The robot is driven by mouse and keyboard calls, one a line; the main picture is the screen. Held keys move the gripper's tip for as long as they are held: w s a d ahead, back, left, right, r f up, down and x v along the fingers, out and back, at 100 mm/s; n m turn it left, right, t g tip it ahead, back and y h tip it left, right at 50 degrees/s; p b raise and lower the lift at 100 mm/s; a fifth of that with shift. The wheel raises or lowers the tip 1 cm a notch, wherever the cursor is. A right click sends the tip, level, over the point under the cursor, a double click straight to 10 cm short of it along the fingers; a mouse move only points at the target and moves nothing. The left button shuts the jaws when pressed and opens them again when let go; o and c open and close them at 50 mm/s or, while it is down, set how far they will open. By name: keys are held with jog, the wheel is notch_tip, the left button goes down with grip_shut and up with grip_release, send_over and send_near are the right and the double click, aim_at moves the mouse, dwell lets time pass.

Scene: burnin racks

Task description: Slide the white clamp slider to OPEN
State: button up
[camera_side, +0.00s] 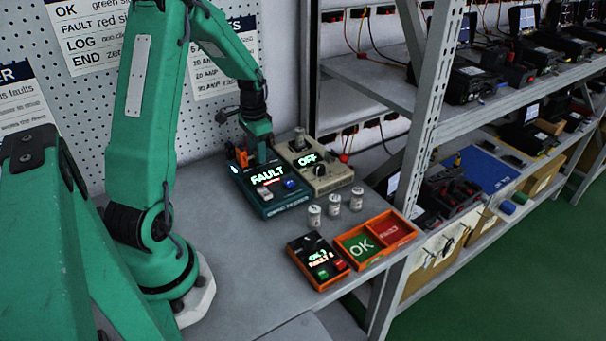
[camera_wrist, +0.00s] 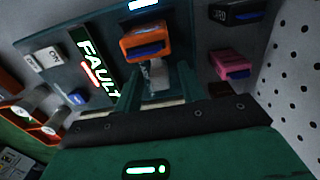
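The teal test unit (camera_side: 285,202) with the lit FAULT display (camera_side: 268,175) stands on the bench; it also shows in the wrist view (camera_wrist: 50,30). My gripper (camera_wrist: 158,78) is over the back part of this unit, its two green fingers apart. A pale grey-white piece (camera_wrist: 156,74) shows between the fingers; it may be the clamp slider, and I cannot read its position or see contact. An orange block with a blue insert (camera_wrist: 146,42) lies just beyond the fingertips. A white ON switch (camera_wrist: 46,58) and a blue button (camera_wrist: 77,97) are on the unit's face.
A beige unit reading OFF (camera_side: 322,178) stands close beside the teal one. Three small metal cylinders (camera_side: 334,204) stand in front. An orange tray (camera_side: 392,247) with OK and red compartments and a black button box (camera_side: 318,262) are near the bench edge. A pink block (camera_wrist: 232,65) lies right.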

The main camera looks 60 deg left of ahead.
aim_at(271, 157)
jog(key=shift+f, duration=0.25)
grip_shut()
jog(key=shift+w, duration=2.05)
grip_release()
